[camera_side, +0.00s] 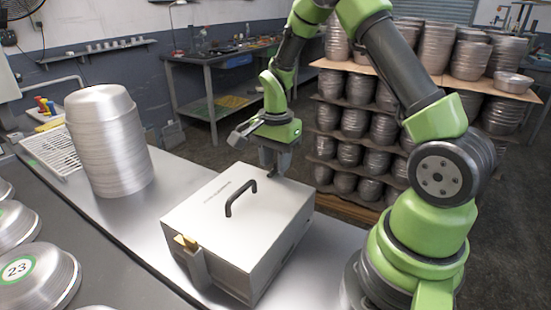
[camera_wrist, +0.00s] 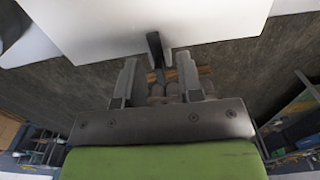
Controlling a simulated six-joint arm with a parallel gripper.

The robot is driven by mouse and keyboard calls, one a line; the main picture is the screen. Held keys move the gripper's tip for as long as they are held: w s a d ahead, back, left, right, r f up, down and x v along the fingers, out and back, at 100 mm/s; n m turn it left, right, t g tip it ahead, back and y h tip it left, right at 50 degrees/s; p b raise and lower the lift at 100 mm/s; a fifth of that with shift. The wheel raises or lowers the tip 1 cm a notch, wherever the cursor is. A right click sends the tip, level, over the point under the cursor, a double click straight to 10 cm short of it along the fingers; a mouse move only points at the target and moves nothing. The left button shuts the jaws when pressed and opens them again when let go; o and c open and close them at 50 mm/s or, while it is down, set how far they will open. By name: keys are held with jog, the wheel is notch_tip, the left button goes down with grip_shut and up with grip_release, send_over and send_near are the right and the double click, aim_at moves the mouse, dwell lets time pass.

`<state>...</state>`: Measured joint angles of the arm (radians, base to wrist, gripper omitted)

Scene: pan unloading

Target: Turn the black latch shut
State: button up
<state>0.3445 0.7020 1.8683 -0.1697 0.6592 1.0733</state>
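A pale metal box (camera_side: 215,225) with a black handle (camera_side: 240,196) on its lid sits on the steel bench. My gripper (camera_side: 277,163) is at the box's far edge, pointing down, with its fingers partly hard to make out there. In the wrist view, the black latch (camera_wrist: 154,48) juts from the edge of the box. My gripper (camera_wrist: 157,66) has its two fingers apart there, one on each side of the latch's line, with gaps on both sides. I cannot tell how deep the latch is between them.
A tall stack of metal pans (camera_side: 107,145) stands left of the box. A yellow-topped clasp (camera_side: 187,242) is on the box's near side. Upturned pans (camera_side: 38,275) lie at the lower left. Racks of pans (camera_side: 350,122) stand behind; bare bench (camera_side: 165,190) lies between stack and box.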

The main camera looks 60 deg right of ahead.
aim_at(276, 162)
jog(key=shift+r, duration=0.1)
notch_tip(276, 162, up, 10)
dwell(0.4)
jog(key=s+a+r+n+t+y, duration=0.2)
jog(key=s+a+r+n+t, duration=0.5)
jog(key=s+a+r+n, duration=0.3)
jog(key=s+a+n, duration=0.3)
jog(key=s+n, duration=0.1)
jog(key=s, duration=0.1)
jog(key=shift+s+a, duration=0.2)
jog(key=shift+a, duration=0.05)
jog(key=shift+o, duration=0.5)
